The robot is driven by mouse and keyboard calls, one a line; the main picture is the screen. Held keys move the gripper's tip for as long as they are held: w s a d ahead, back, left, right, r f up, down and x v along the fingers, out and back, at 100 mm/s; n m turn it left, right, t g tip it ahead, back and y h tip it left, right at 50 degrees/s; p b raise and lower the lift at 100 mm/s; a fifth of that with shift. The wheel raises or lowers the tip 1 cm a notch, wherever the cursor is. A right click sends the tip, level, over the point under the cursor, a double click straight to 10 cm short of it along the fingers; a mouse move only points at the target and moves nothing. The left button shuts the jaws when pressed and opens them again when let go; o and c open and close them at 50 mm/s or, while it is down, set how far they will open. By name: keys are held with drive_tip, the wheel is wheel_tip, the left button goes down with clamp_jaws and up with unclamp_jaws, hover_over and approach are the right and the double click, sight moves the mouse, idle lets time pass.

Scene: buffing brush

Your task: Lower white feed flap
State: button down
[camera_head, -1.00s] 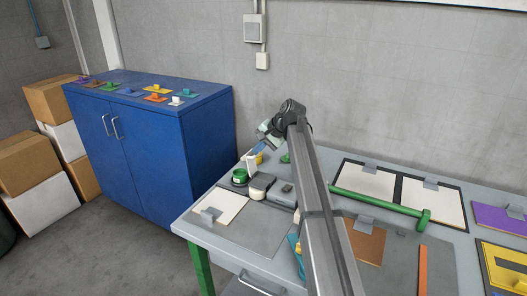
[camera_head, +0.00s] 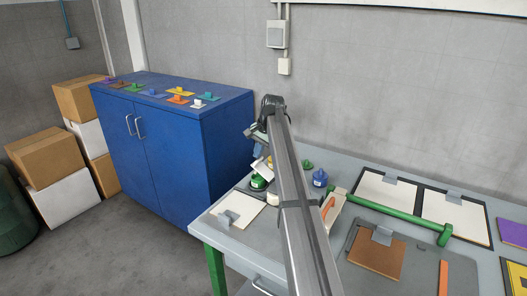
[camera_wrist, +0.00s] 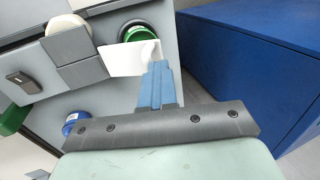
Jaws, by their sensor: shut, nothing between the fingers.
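The white flap (camera_wrist: 122,60) is a flat plate with a small white raised part, in the upper middle of the wrist view. In the head view a white plate (camera_head: 260,164), likely the flap, sits tilted below my gripper. My gripper (camera_wrist: 160,66) is shut and empty. Its blue fingers point at the flap's right side and overlap it in the wrist view; I cannot tell whether they touch. In the head view my gripper (camera_head: 257,150) is partly hidden by my arm. The grey machine block (camera_wrist: 78,58) lies left of the flap.
A green round piece (camera_wrist: 138,34) in a dark ring is beside the flap, and a blue knob (camera_wrist: 75,123) is at lower left. A blue cabinet (camera_head: 180,145) stands left of the grey bench (camera_head: 232,240). A green bar (camera_head: 395,218) lies at right.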

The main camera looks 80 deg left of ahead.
drive_tip(key=shift+s+a+f, duration=0.7)
drive_tip(key=shift+f, duration=0.55)
drive_tip(key=shift+s+a+f, duration=0.65)
drive_tip(key=shift+a+f, duration=0.05)
drive_tip(key=shift+f, duration=0.6)
drive_tip(key=shift+s+a+f, duration=0.7)
drive_tip(key=shift+f, duration=0.55)
drive_tip(key=s+a+r, duration=0.2)
drive_tip(key=r, duration=0.3)
drive_tip(key=s+a+r, duration=0.3)
drive_tip(key=r, duration=0.2)
drive_tip(key=shift+s+a, duration=0.25)
drive_tip(key=shift+r, duration=0.1)
